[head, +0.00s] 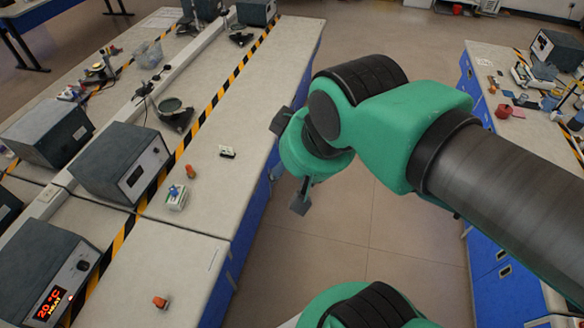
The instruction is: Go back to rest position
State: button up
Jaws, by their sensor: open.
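My gripper (291,163) is at the end of my green and grey arm, which reaches in from the right. Its two dark fingers are spread apart with nothing seen between them. It hangs over the gap beside the left bench, just off the bench's right edge. The wrist hides part of the gripper.
The left bench (200,225) carries grey heater boxes (125,160), a white block with a blue top (176,196), orange pieces (160,302) and a small black-and-white item (227,152). Another bench (483,100) stands at the right. Floor (345,225) is clear between them.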

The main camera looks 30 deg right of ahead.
jog(key=shift+f, duration=0.1)
dwell(0.3)
notch_tip(320, 180, down, 7)
jog(key=b, duration=0.6)
jog(key=shift+b, duration=0.4)
jog(key=shift+r, duration=0.2)
dwell(0.6)
